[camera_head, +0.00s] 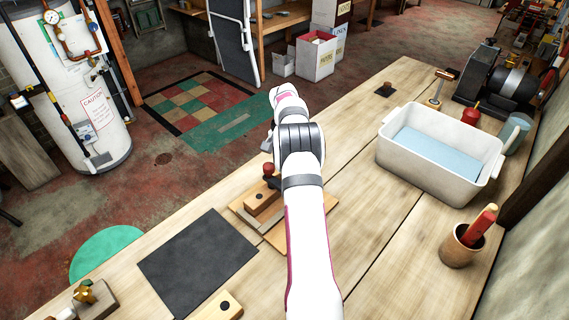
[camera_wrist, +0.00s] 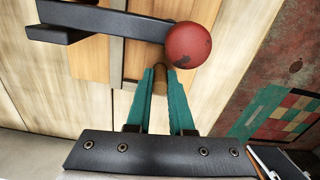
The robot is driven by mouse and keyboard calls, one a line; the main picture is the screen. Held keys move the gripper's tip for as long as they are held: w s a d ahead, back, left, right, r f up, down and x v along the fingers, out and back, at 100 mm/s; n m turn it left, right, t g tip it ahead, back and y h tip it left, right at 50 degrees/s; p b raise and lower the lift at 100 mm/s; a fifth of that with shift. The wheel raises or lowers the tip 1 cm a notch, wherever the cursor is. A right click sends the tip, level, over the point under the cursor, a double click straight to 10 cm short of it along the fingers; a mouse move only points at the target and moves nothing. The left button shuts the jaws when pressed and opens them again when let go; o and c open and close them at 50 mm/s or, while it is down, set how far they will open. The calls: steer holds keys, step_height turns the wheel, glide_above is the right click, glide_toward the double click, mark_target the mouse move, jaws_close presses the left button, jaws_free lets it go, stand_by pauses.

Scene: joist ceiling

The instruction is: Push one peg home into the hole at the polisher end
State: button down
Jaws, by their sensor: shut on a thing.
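My gripper (camera_wrist: 160,78) shows in the wrist view with two teal fingers shut on a short brown wooden peg (camera_wrist: 160,82). In the head view my own arm hides the gripper and peg. Just beyond the fingertips is a red ball knob (camera_wrist: 188,44) on a dark lever (camera_wrist: 100,20), over a pale wooden fixture (camera_wrist: 88,58). In the head view the red knob (camera_head: 268,168) stands on the fixture (camera_head: 241,211), left of my arm. The polisher (camera_head: 512,82) is at the far right end of the bench. I cannot make out the hole at that end.
A white tub (camera_head: 435,160) and a cup with a red-handled tool (camera_head: 462,248) stand right of my arm. A dark mat (camera_head: 198,262) and a wooden block with a dark spot (camera_head: 222,306) lie left. Bare bench lies between arm and tub.

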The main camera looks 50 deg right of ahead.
steer(key=shift+f, duration=0.2)
steer(key=c, duration=0.7)
jaws_free()
